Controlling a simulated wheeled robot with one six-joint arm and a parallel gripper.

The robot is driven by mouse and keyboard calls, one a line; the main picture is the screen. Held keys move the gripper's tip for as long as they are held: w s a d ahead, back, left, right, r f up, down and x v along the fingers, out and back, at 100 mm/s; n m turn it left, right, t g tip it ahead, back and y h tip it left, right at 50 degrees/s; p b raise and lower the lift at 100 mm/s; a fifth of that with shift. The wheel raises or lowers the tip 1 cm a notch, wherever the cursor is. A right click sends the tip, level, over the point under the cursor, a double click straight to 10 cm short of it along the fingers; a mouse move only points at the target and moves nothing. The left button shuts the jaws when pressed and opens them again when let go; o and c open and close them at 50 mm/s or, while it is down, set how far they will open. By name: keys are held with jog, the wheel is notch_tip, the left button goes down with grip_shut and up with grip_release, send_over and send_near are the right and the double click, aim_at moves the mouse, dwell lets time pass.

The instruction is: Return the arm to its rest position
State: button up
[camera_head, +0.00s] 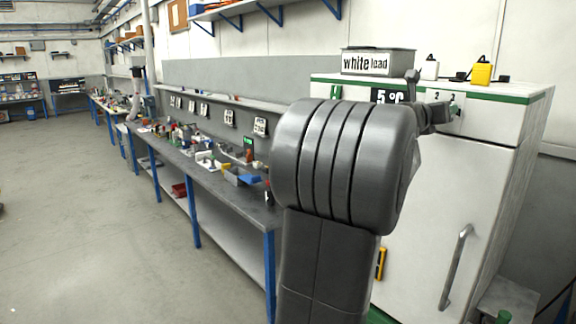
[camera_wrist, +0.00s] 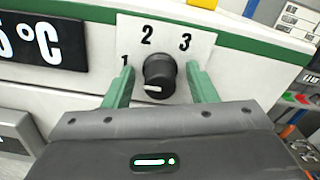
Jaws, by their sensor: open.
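My gripper (camera_wrist: 163,78) is open in the wrist view, with its two green fingers on either side of a black round knob (camera_wrist: 159,70). Small gaps show between the fingers and the knob. The knob sits on a white plate (camera_wrist: 190,35) marked 1, 2 and 3, and its white mark is at its lower left. In the head view my arm is raised in front of the white cabinet (camera_head: 435,190). My gripper (camera_head: 455,105) is small there, at the plate on the cabinet's upper front, with the knob mostly hidden.
The cabinet has a 5 °C display (camera_head: 390,96) and a metal door handle (camera_head: 456,265). A cluttered workbench (camera_head: 225,190) runs along the wall. The floor (camera_head: 80,230) at left is clear.

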dwell(0.3)
jog(key=b+v, duration=0.2)
jog(key=v, duration=1.2)
jog(key=p+x, duration=0.2)
jog(key=x, duration=1.1)
jog(key=shift+w+d, duration=0.2)
jog(key=shift+d, duration=0.15)
jog(key=shift+w+d+f+m, duration=0.1)
jog(key=shift+w+m, duration=0.05)
jog(key=shift+m, duration=0.15)
jog(key=m+b, duration=0.1)
jog(key=m, duration=0.2)
jog(key=shift+m+b, duration=0.3)
jog(key=shift+m, duration=0.7)
jog(key=m, duration=0.6)
jog(key=shift+b, duration=0.35)
jog(key=shift+s+a+m, duration=0.3)
jog(key=shift+b+v, duration=0.55)
jog(key=shift+v, duration=1.35)
